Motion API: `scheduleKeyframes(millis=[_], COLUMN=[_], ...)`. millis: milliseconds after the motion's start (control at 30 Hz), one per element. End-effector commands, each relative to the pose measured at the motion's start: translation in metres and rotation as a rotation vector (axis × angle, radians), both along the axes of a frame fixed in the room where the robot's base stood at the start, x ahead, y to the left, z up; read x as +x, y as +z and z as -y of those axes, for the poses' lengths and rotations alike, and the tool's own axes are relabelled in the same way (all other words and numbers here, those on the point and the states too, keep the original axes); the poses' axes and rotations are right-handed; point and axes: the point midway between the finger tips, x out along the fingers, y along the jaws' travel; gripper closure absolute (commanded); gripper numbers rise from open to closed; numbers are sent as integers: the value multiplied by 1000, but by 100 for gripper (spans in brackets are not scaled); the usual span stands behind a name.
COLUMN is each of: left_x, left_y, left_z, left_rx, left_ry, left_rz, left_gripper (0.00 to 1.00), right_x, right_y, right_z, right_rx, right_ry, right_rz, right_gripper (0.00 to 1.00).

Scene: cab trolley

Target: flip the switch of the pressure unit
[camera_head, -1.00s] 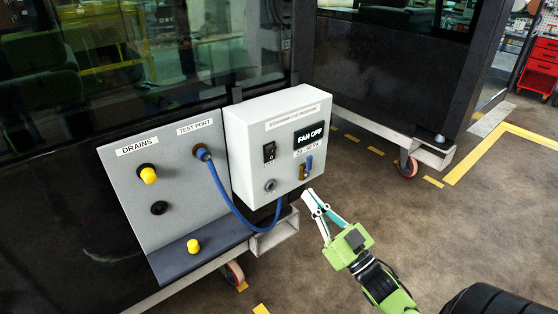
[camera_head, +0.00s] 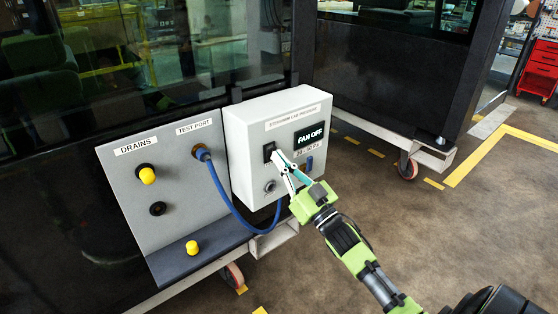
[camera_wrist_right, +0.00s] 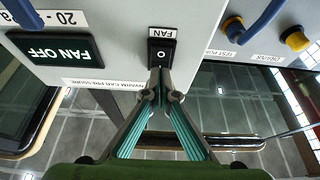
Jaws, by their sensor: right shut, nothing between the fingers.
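The pressure unit (camera_head: 250,124) is a white box on the dark cab side. Its display (camera_head: 310,135) reads "FAN OFF", as it also does in the right wrist view (camera_wrist_right: 55,48). My left gripper is not in view.
Open floor (camera_head: 420,240) lies to the right, with a red tool cart (camera_head: 540,68) far off.

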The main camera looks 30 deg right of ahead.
Motion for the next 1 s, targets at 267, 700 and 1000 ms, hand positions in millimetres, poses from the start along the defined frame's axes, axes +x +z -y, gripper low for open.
scheduleKeyframes(millis=[267,700,1000], left_x=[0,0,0], left_y=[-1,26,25], left_z=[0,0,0], left_rx=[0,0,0], left_ry=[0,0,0], left_rz=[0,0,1], left_gripper=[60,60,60], right_x=[7,11,12], right_y=[2,14,7], right_z=[-1,-1,-1], right_rx=[0,-4,-4], right_ry=[0,0,0], right_rz=[-2,-51,-68], right_gripper=[100,100,100])
